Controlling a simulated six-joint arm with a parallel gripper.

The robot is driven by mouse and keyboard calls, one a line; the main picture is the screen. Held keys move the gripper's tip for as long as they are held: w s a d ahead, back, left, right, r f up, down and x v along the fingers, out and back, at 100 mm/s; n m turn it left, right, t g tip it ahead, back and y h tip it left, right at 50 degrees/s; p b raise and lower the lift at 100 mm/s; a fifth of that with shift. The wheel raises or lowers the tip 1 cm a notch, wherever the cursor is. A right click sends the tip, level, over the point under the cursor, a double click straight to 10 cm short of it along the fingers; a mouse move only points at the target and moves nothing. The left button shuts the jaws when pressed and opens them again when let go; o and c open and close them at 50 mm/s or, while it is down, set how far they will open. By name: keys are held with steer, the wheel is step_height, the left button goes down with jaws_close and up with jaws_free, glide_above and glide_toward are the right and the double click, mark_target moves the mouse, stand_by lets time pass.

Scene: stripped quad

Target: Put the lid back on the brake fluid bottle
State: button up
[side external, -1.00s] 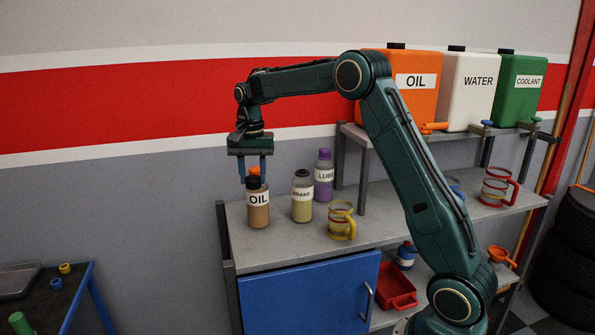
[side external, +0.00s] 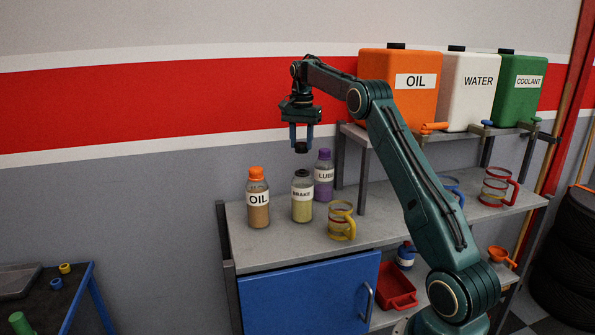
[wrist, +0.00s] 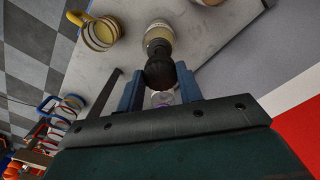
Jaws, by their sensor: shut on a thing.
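My gripper (side external: 301,140) points down above the shelf top, shut on a black lid (side external: 301,148) between its fingertips. The brake fluid bottle (side external: 303,205), with yellowish fluid and a BRAKE label, stands upright almost directly below, with a clear gap under the lid. Its top looks dark in the side view; whether that is an open mouth is hard to tell. In the wrist view the lid (wrist: 160,73) sits between the fingers and partly hides the brake fluid bottle (wrist: 158,33) behind it.
An oil bottle (side external: 258,205) with an orange cap stands left of the brake bottle, a purple lube bottle (side external: 324,176) behind right, and a yellow-handled jug (side external: 342,222) in front right. The upper shelf (side external: 385,143) with large canisters is further right. Space above the bottles is open.

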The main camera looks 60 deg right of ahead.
steer(key=shift+s+d, duration=0.1)
steer(key=shift+d, duration=0.1)
steer(key=shift+f, duration=0.1)
steer(key=shift+f, duration=3.05)
steer(key=shift+f, duration=0.2)
stand_by(0.5)
steer(key=o, duration=1.5)
steer(key=shift+r, duration=0.15)
